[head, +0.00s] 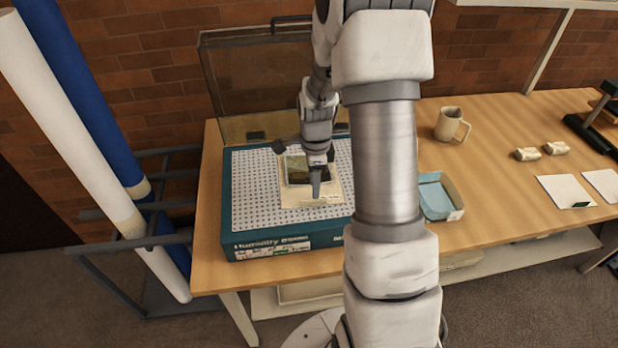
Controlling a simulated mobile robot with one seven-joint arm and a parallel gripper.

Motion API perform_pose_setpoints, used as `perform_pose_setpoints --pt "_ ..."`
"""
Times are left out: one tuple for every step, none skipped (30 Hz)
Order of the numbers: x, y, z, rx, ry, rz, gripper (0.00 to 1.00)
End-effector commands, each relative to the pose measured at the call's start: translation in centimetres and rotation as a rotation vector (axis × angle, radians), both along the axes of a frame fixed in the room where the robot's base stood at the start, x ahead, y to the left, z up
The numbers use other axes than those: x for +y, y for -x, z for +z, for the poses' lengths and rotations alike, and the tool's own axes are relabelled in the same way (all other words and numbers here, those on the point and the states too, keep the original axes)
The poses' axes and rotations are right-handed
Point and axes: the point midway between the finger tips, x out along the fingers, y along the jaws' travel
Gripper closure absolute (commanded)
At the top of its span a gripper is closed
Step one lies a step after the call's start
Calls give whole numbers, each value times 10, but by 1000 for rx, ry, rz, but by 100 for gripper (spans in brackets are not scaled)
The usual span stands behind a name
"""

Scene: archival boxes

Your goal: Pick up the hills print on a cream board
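The hills print (298,170) is a dark landscape picture on a cream board (292,200). It lies on the white perforated grid of a teal humidity box (245,247), near the middle. My gripper (316,190) points down over the print and covers part of its right side and the board. I cannot tell whether the fingers touch the board, or whether they are open or shut. My arm hides the right part of the box.
The box's clear lid (222,80) stands open against the brick wall. Tall rolls (60,115) stand in a rack at left.

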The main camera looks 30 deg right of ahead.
Motion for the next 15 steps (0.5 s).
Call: perform_pose_setpoints --pt "0 1 -4 3 -1 -1 60" --pt "0 1 -8 4 -1 -1 60" --pt "1 1 -13 4 -3 -1 60" --pt "1 1 -17 4 -3 -1 60" --pt "2 1 -21 4 -3 0 60" --pt "2 1 -27 4 -3 0 60" --pt "2 1 -31 4 -3 0 60" --pt "2 1 -35 5 -2 -1 60" --pt "2 1 -40 4 -1 0 60" --pt "2 1 -42 3 -1 0 60" --pt "2 1 -45 3 -1 0 60" --pt "2 1 -47 3 -1 -1 60" --pt "2 1 -48 2 -1 -1 60" --pt "2 0 -49 1 0 -1 60" --pt "2 0 -50 1 0 -1 60"
